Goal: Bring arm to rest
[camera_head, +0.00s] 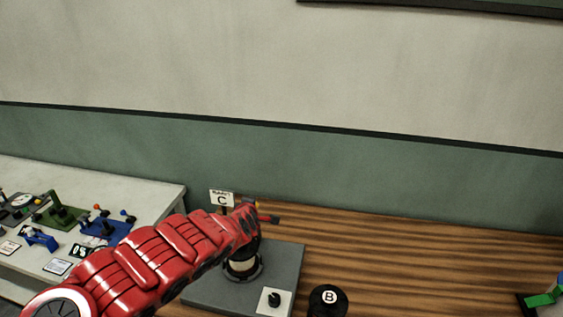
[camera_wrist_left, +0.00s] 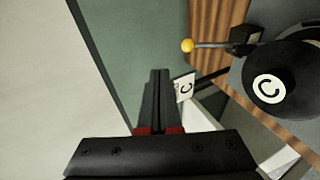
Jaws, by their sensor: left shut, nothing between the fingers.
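My left arm (camera_head: 150,262) is red and reaches in from the lower left in the head view. My left gripper (camera_head: 266,217) is at its far end, above the grey plate (camera_head: 290,262) and close to the small C sign (camera_head: 221,198). In the left wrist view the two dark fingers of the left gripper (camera_wrist_left: 158,78) lie together, shut and empty. A black round top marked C (camera_wrist_left: 290,75) and a lever with a yellow ball (camera_wrist_left: 187,45) are to their right, apart from them. My right gripper is in neither view.
A wooden tabletop (camera_head: 420,255) carries the grey plate, a black knob on a white card (camera_head: 273,299) and a black round top marked B (camera_head: 328,299). A white table (camera_head: 150,188) with several small devices is at left. A green wall (camera_head: 330,165) stands behind.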

